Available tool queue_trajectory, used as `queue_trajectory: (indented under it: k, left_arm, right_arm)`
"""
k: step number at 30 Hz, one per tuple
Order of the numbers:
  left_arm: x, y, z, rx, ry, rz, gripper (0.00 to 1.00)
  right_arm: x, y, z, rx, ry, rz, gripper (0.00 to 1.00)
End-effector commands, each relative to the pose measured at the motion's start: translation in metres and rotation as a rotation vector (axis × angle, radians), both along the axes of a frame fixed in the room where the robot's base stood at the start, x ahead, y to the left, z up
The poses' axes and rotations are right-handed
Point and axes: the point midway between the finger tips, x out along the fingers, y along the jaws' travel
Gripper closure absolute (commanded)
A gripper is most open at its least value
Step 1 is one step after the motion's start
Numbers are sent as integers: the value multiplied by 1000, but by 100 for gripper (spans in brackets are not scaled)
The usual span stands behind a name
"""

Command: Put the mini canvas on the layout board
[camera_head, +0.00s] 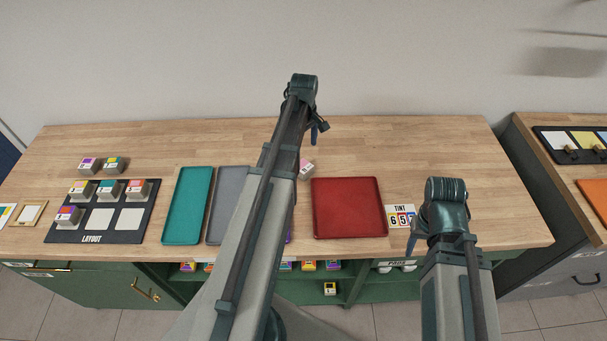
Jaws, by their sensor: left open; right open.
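A small pale panel with a wooden frame, which looks like the mini canvas (32,213), lies at the far left of the table, just left of the layout board. The dark layout board (68,238) is marked LAYOUT and has two rows of cells. Small labelled blocks sit in the top row and the lower left cell; the lower middle and lower right cells show bare white squares. My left gripper (316,134) is open above the back middle of the table, far from the canvas. My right gripper (411,246) is open near the front edge at the right.
Two labelled blocks (101,164) stand behind the board. A teal tray (187,206), a grey tray (226,200) and a red tray (349,208) lie along the middle. A pink-labelled block (306,168) is beside my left arm. A TINT card (400,216) lies right of the red tray.

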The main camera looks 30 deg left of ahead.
Motion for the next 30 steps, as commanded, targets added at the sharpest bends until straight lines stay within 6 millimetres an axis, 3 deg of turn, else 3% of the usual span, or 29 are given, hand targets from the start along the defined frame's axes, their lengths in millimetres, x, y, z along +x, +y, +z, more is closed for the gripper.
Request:
queue_trajectory:
  k: [1,7,20,30]
  left_arm:
    - [0,0,-16,0,0,0,0]
    - [0,0,-43,0,-1,1,0]
    - [0,0,-56,0,-1,1,0]
    - [-1,2,-96,0,-1,1,0]
  right_arm:
    - [0,0,-16,0,0,0,50]
    - [0,0,-43,0,0,-1,50]
    - [0,0,-56,0,0,0,50]
    - [0,0,-96,0,0,0,50]
